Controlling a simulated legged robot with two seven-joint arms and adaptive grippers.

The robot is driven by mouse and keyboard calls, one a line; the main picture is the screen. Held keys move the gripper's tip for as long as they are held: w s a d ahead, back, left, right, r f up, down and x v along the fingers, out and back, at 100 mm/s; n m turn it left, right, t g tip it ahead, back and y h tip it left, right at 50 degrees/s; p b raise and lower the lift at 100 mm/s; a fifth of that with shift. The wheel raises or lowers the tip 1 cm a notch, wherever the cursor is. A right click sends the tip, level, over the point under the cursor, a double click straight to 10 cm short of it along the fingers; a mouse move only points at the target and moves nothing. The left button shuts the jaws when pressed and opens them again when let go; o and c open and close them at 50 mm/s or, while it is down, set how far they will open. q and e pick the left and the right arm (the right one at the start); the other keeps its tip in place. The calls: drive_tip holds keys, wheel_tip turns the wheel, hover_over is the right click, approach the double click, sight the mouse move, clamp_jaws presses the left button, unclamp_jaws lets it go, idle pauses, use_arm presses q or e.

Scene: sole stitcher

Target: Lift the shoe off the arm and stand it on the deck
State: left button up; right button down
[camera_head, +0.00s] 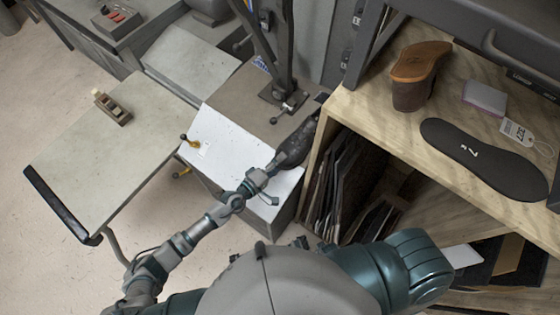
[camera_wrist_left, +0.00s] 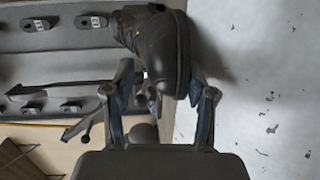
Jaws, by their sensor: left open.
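A black shoe (camera_head: 296,146) is at the right edge of a white speckled deck (camera_head: 228,140), next to the wooden shelf unit. The machine arm under the shoe is hidden, so I cannot tell how the shoe sits on it. My left gripper (camera_head: 274,170) is at the shoe's near end. In the left wrist view the black shoe (camera_wrist_left: 160,45) points its rounded end at my left gripper (camera_wrist_left: 163,88). The fingers are open, one to each side of that end. I cannot tell whether they touch it. My right gripper is out of view.
A grey machine column (camera_head: 278,45) with a ball-ended lever (camera_head: 280,115) stands behind the deck. The wooden shelf (camera_head: 385,110) at right carries a brown heel form (camera_head: 412,75) and a black sole (camera_head: 485,158). A side table (camera_head: 110,150) at left holds a small wooden tool (camera_head: 112,107).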

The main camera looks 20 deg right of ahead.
use_arm(q)
drive_tip(key=shift+r+p+v, duration=0.2)
drive_tip(key=shift+r+v, duration=0.05)
drive_tip(key=shift+v, duration=0.8)
drive_tip(key=shift+r+p+v, duration=0.2)
drive_tip(key=shift+v, duration=0.9)
drive_tip(key=shift+r, duration=0.1)
wheel_tip(320, 180, up, 7)
drive_tip(key=s+a+p, duration=0.1)
drive_tip(key=a+p, duration=0.1)
drive_tip(key=p, duration=0.4)
drive_tip(key=shift+s+a, duration=0.25)
drive_tip(key=o, duration=0.6)
drive_tip(key=shift+c, duration=0.2)
